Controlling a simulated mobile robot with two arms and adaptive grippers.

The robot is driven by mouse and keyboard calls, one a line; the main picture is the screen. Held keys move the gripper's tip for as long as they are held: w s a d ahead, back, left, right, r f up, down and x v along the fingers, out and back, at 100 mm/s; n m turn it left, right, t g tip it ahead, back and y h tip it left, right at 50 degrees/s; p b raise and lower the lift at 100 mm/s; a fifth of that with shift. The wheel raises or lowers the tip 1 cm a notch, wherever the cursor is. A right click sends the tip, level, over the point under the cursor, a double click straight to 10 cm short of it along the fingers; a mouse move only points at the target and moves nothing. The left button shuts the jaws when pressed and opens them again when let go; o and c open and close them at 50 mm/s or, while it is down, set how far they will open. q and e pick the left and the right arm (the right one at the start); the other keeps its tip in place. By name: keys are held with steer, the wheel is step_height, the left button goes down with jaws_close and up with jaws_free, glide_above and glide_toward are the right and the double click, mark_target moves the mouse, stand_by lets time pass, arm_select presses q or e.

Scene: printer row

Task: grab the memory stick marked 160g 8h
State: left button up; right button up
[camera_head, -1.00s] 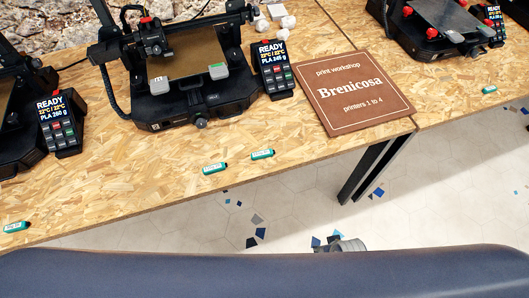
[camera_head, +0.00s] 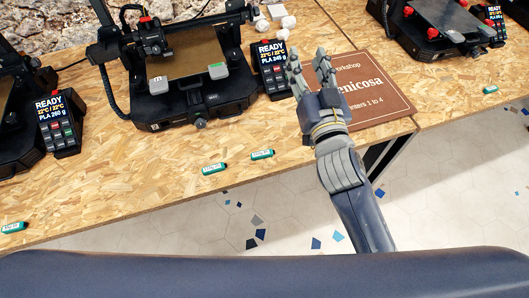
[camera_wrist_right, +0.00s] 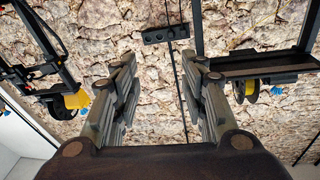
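Several small green memory sticks with white labels lie on the chipboard table. One stick (camera_head: 214,168) and another stick (camera_head: 262,154) lie near the front edge in the middle. A third stick (camera_head: 14,227) is at the far left, and one more stick (camera_head: 490,90) is at the right. Their labels are too small to read for certain. My right gripper (camera_head: 308,62) is raised in front of the sign, up and right of the middle sticks, touching none. In the right wrist view the gripper (camera_wrist_right: 162,75) has its fingers apart with nothing between them. My left gripper is not in view.
A printer (camera_head: 195,75) with its control box (camera_head: 272,68) stands behind the middle sticks. A brown sign (camera_head: 375,90) lies on the table (camera_head: 120,185), partly hidden by my right gripper. More printers stand left and right. The table around the middle sticks is clear.

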steer(key=s+a+r+n+g+y, duration=0.1)
steer(key=s+a+r+n+y, duration=0.3)
steer(key=a+r+n+y, duration=0.7)
steer(key=s+a+f+n+g+y, duration=0.1)
steer(key=s+a+n+g+y, duration=0.2)
steer(key=s+a+n+g, duration=0.55)
steer(key=s+a+f+n+g+y, duration=0.1)
steer(key=s+a+n+g+y, duration=0.3)
steer(key=a+g, duration=0.55)
steer(key=m+h, duration=0.3)
steer(key=h, duration=1.8)
glide_above(263, 153)
step_height(263, 153, down, 22)
steer(key=f, duration=0.4)
steer(key=shift+w+f+p, duration=0.3)
steer(key=shift+f, duration=0.1)
steer(key=f, duration=0.3)
steer(key=f+p, duration=0.1)
steer(key=shift+s+f, duration=0.15)
steer(key=shift+s, duration=0.15)
steer(key=shift+f, duration=0.45)
